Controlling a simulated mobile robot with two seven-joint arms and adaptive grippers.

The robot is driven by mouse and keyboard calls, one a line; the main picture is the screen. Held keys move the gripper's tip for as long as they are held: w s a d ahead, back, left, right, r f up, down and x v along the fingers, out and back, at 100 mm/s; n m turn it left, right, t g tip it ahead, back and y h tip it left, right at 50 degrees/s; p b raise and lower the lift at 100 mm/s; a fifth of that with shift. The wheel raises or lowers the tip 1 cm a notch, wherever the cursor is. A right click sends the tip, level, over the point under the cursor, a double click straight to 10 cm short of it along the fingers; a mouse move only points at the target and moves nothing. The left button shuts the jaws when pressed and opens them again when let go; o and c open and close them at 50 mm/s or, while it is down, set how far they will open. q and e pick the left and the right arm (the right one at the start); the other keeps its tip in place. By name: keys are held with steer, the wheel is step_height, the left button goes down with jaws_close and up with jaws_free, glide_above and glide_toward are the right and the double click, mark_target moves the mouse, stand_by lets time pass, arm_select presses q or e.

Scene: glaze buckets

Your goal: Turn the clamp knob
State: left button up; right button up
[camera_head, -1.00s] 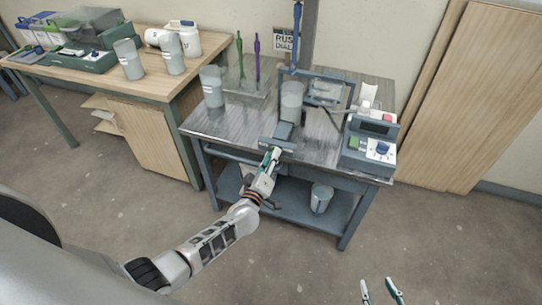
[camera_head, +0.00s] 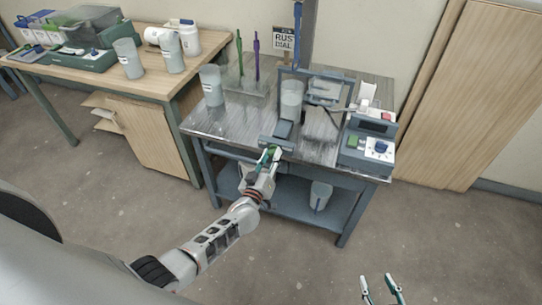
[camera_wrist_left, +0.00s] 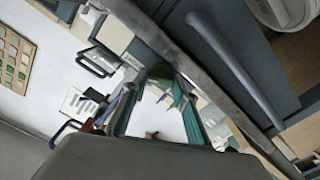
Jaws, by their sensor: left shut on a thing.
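A blue-grey clamp (camera_head: 279,136) sits at the front edge of the metal-topped table (camera_head: 225,122). My left gripper (camera_head: 270,154) is at its front, shut on a small green part that I take to be the clamp knob. In the left wrist view the dark green rounded knob (camera_wrist_left: 160,72) shows between the teal fingers; much of it is hidden. My right gripper (camera_head: 381,287) is at the bottom right, its fingers apart and empty over the floor.
A clear container (camera_head: 291,98) stands in the blue frame behind the clamp. A control box (camera_head: 367,147) is at the table's right. A grey cup (camera_head: 211,86) stands at the left. A bucket (camera_head: 320,195) sits on the lower shelf. The floor in front is free.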

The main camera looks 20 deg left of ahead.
arm_select(q)
steer(key=o, duration=1.1)
steer(key=s, duration=1.2)
steer(key=shift+a, duration=0.15)
steer(key=shift+s+f, duration=0.1)
steer(key=s+f+m+g, duration=0.1)
steer(key=s+m+g, duration=0.1)
steer(key=s, duration=0.4)
steer(key=s+f+m+g+h, duration=0.1)
steer(key=s+m+g, duration=0.1)
steer(key=s+m, duration=0.2)
steer(key=s+f+m+g+h, duration=0.1)
steer(key=s+f+m+g, duration=0.1)
steer(key=s, duration=0.8)
steer(key=shift+m+g, duration=0.6)
steer(key=shift+m, duration=0.3)
